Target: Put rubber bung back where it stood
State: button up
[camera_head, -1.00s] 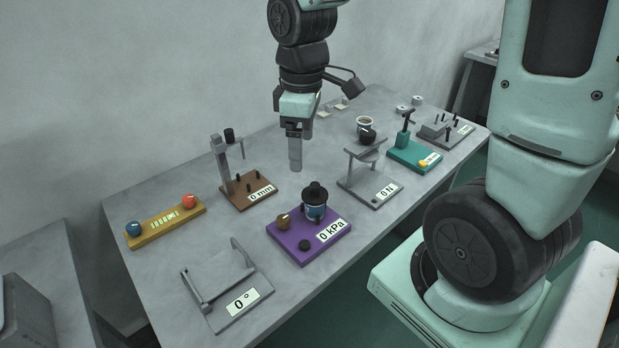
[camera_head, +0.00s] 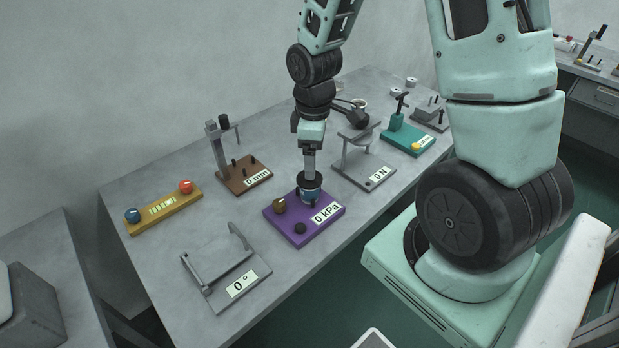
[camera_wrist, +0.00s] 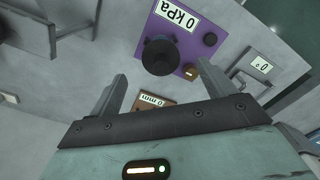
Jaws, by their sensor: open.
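The black rubber bung (camera_head: 309,181) sits on top of the blue cup (camera_head: 312,196), which stands on the purple 0 kPa base (camera_head: 281,223). My gripper (camera_head: 309,171) is directly above the bung, fingers pointing down, and partly overlaps it in the head view. In the wrist view the dark round bung (camera_wrist: 160,56) shows just beyond the two spread fingertips (camera_wrist: 161,70), roughly midway between them. The gripper is open and holds nothing. The bung hides most of the cup in the wrist view.
A brass knob (camera_head: 279,205) and black knob (camera_head: 300,228) are on the purple base. The brown 0 mm stand (camera_head: 232,180) is behind left, the grey 0 N stand (camera_head: 352,172) to the right, the 0° tilt plate (camera_head: 222,262) in front left. Bare table lies between them.

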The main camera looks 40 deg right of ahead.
jog(key=shift+w+a+f+p, duration=0.1)
jog(key=shift+w+f+p, duration=0.05)
jog(key=shift+f, duration=1.2)
jog(key=shift+w+a+f+p, duration=0.1)
jog(key=shift+f+p, duration=0.05)
jog(key=shift+f, duration=1.15)
jog(key=c, duration=1.1)
jog(key=shift+c, duration=0.2)
jog(key=shift+r, duration=0.1)
